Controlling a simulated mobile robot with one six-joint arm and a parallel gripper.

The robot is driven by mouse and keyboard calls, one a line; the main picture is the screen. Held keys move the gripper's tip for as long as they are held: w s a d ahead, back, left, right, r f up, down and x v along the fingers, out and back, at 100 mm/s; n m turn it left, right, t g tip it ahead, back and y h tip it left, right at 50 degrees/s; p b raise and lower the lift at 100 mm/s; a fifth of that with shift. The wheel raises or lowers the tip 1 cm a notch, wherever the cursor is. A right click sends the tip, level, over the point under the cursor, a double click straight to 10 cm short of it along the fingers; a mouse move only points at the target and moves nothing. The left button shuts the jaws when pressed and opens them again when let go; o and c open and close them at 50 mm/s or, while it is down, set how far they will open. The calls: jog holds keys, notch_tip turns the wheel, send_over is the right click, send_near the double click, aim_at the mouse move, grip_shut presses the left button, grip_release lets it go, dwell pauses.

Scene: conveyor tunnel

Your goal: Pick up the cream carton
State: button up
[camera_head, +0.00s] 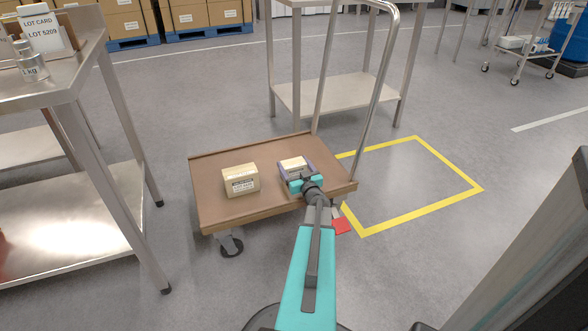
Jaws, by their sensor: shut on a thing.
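My gripper (300,179) is at the right part of a brown platform cart (218,208). A second cream carton (240,181) with a printed label stands on the deck to the left, apart from my gripper.
A steel table (70,92) stands at left, with a lot card (43,30) and a metal weight (32,66). The cart's handle (386,60) rises at its right end. Another steel table (340,92) stands behind. Yellow floor tape (452,205) marks clear floor at right.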

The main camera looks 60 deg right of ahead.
aim_at(293, 163)
jog(key=shift+r, duration=0.1)
jog(key=shift+r+p, duration=1.1)
jog(key=shift+r, duration=0.3)
jog(key=shift+s+a+r+p, duration=0.25)
jog(key=shift+s+p, duration=0.75)
jog(key=shift+s, duration=1.7)
jog(key=shift+s+r+p, duration=0.4)
jog(key=shift+s+p, duration=0.55)
jog(key=shift+s, duration=1.7)
jog(key=shift+s+a+r+p, duration=0.25)
jog(key=shift+s+p, duration=0.75)
jog(key=shift+s, duration=1.7)
jog(key=shift+d+r, duration=0.1)
